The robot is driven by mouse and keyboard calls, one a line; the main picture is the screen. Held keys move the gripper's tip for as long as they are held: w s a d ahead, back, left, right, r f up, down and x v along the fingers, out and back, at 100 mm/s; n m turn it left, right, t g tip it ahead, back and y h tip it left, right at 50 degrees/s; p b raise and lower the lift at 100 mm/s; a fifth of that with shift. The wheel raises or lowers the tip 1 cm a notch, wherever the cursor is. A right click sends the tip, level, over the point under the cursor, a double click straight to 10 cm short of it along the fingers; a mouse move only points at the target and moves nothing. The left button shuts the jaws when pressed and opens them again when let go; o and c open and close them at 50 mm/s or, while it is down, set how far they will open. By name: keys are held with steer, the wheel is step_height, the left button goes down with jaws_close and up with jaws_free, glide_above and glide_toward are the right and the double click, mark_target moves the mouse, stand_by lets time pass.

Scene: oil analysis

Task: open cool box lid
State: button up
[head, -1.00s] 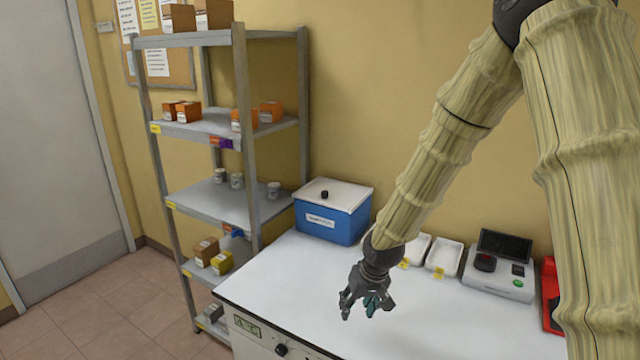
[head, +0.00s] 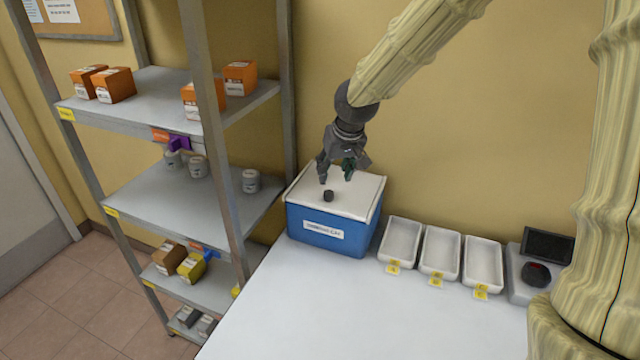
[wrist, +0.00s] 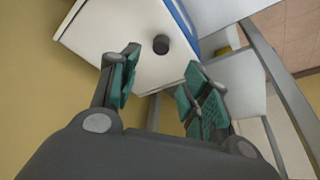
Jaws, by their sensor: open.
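The cool box (head: 330,232) is blue with a white label and stands at the back left of the white table, beside the shelf rack. Its white lid (head: 352,190) is on and looks closed. A small black knob (head: 328,196) sits on the lid; it also shows in the wrist view (wrist: 161,44), ahead of the fingers. My gripper (head: 335,178) is open and empty, above the lid and just behind the knob in the head view. In the wrist view its green-padded fingers (wrist: 160,85) are spread apart, and the knob lies beyond the gap between them.
Three white trays (head: 440,253) with yellow tags stand right of the box, then a scale (head: 535,270). A grey metal shelf rack (head: 215,130) with boxes and jars stands close on the left. The table front (head: 370,320) is clear.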

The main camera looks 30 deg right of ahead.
mark_target(329, 193)
steer(key=p+x, duration=0.1)
steer(key=x, duration=0.6)
steer(key=shift+p, duration=0.3)
steer(key=shift+f, duration=0.2)
steer(key=shift+s+f, duration=0.15)
steer(key=shift+s, duration=0.4)
steer(key=shift+w+f+p, duration=0.3)
steer(key=shift+w+f, duration=0.5)
steer(key=shift+f, duration=0.1)
steer(key=shift+s+r, duration=0.3)
steer(key=shift+s, duration=0.1)
steer(key=shift+w+f, duration=0.15)
steer(key=shift+w, duration=0.05)
jaws_close()
